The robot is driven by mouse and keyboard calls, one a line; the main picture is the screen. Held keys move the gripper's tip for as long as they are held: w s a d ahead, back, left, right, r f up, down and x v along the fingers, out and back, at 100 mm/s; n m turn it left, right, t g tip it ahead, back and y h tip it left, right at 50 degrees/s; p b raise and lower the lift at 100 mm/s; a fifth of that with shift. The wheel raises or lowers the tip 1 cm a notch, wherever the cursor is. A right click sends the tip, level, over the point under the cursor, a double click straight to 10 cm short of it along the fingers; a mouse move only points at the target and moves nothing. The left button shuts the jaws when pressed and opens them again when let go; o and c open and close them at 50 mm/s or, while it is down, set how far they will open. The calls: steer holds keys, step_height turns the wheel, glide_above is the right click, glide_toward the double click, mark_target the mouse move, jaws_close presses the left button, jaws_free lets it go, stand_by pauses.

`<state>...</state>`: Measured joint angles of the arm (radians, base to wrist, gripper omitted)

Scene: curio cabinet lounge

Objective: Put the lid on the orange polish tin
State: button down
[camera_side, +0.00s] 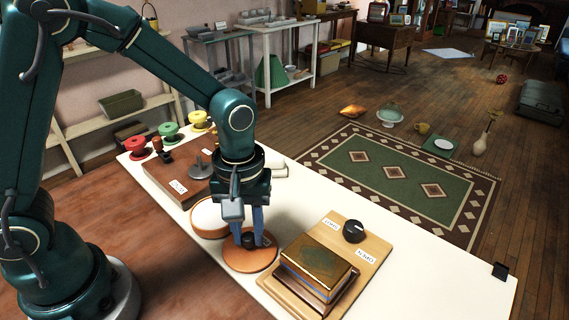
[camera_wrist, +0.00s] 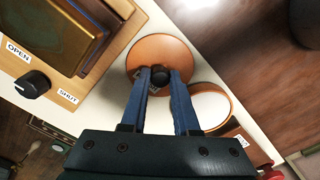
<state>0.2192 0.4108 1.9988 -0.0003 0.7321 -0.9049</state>
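The lid is a flat orange disc (camera_side: 240,262) with a black knob, lying on the white table; the wrist view also shows it (camera_wrist: 160,48). The orange polish tin (camera_side: 207,222) is round with an orange wall and a pale inside. It stands open right beside the lid, and in the wrist view it is partly behind my right finger (camera_wrist: 210,104). My gripper (camera_side: 248,238) points down over the lid. In the wrist view its two blue fingers (camera_wrist: 161,76) sit against both sides of the knob and look shut on it. The fingers partly cover a label on the lid.
A wooden board (camera_side: 372,244) with a brown box and a black OPEN/SHUT dial (camera_side: 353,231) stands close to the right of the lid. Another labelled board (camera_side: 157,180) and coloured spools (camera_side: 169,132) are behind the tin. The table's right end is mostly clear.

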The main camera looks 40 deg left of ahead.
mark_target(246, 234)
stand_by(0.3)
steer(key=shift+r, duration=0.55)
steer(key=r, duration=0.3)
steer(key=shift+a+r, duration=0.25)
steer(key=shift+a, duration=0.1)
steer(key=s+a+r, duration=0.2)
steer(key=a+r, duration=0.4)
steer(key=a, duration=0.5)
steer(key=shift+r, duration=0.2)
steer(key=c, duration=1.3)
jaws_free()
steer(key=shift+d, duration=0.1)
jaws_close()
